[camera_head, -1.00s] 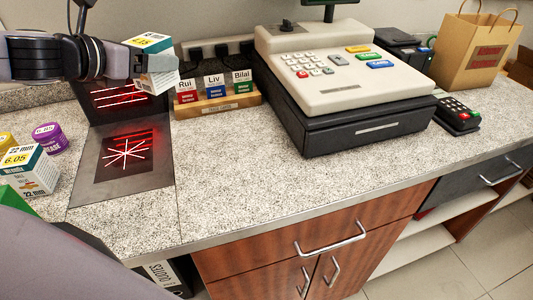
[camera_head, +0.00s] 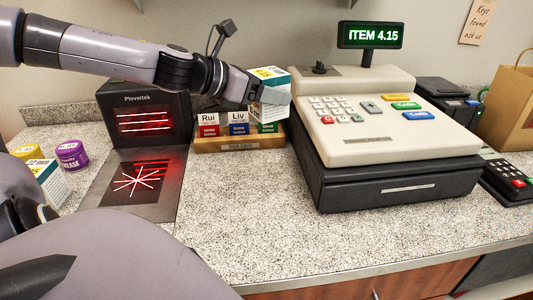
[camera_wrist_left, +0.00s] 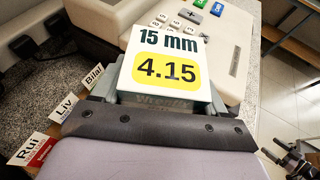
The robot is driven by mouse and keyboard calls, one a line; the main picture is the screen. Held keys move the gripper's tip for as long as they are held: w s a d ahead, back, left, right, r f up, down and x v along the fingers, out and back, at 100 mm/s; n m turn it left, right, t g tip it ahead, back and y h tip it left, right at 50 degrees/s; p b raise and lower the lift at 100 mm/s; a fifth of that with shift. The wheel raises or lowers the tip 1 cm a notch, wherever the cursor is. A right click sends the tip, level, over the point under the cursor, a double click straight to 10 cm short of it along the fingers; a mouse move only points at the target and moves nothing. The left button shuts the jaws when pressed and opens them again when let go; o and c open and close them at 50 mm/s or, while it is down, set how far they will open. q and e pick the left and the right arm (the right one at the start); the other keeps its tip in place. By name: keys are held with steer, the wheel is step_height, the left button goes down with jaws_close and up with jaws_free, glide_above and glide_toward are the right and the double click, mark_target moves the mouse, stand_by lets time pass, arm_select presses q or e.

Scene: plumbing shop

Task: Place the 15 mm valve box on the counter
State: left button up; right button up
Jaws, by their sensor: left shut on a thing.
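The 15 mm valve box (camera_head: 271,84) is a small white and teal carton with a yellow 4.15 label. My left gripper (camera_head: 262,96) is shut on it and holds it in the air in front of the name-card rack, left of the register. In the left wrist view the box (camera_wrist_left: 170,65) shows its "15 mm" and "4.15" face close up. The speckled grey counter (camera_head: 250,215) lies below, with a bare stretch in front of the scanner and register.
The scanner (camera_head: 140,180) with red laser lines stands at the left. A purple tub (camera_head: 72,155), a yellow-topped tub (camera_head: 27,152) and another valve box (camera_head: 52,183) stand left of it. The cash register (camera_head: 390,130) reads "ITEM 4.15". The card rack (camera_head: 240,140) and card terminal (camera_head: 508,180) are near it.

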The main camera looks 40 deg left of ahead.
arm_select(q)
step_height(320, 180, down, 10)
steer(key=shift+f+b, duration=0.2)
steer(key=shift+b, duration=0.55)
step_height(320, 180, down, 4)
steer(key=shift+r+b, duration=0.15)
steer(key=shift+b, duration=0.65)
steer(key=shift+f, duration=0.35)
steer(key=o, duration=1.2)
